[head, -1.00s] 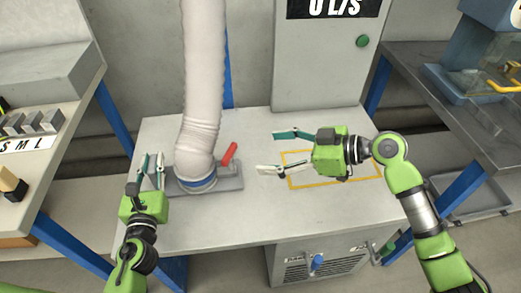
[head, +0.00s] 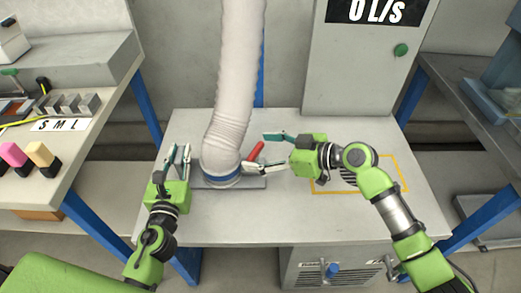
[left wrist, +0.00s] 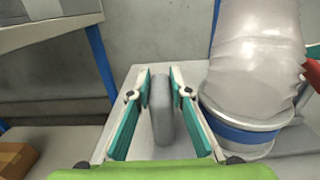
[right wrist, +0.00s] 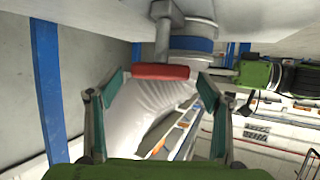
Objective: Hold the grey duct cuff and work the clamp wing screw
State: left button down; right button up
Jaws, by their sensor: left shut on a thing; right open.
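The pale ribbed duct (head: 228,110) ends in a collar with a blue band (head: 222,178) on a grey base plate on the bench. My left gripper (head: 178,156) is left of the collar; in the left wrist view its fingers are shut on an upright grey rounded piece (left wrist: 162,108), taken as the grey duct cuff's grip. How it joins the collar is hidden. The clamp's red wing screw (head: 257,151) sits tilted right of the collar. My right gripper (head: 258,154) is open around it; in the right wrist view the red bar (right wrist: 162,72) lies between the fingertips, apparently without firm contact.
A yellow outlined rectangle (head: 402,180) marks the bench top at right. A side table (head: 70,150) at left carries several blocks. The front of the bench is clear.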

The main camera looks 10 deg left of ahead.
jog(key=shift+a+f, duration=0.1)
jog(key=shift+a, duration=0.1)
jog(key=c, duration=1.1)
jog(key=shift+f+m+t, duration=0.15)
jog(key=shift+m+t, duration=0.15)
jog(key=shift+t, duration=0.1)
jog(key=shift+s+h, duration=0.1)
jog(key=shift+h, duration=0.2)
jog(key=m+t, duration=0.1)
jog(key=m+t+h, duration=0.1)
jog(key=m+t, duration=0.2)
jog(key=shift+s+a+h, duration=0.25)
jog(key=shift+s+h, duration=0.1)
jog(key=shift+h, duration=0.05)
jog(key=shift+a+m+t+h, duration=0.1)
jog(key=shift+m+t+h, duration=0.85)
jog(key=shift+m, duration=0.25)
jog(key=shift+t+h, duration=0.25)
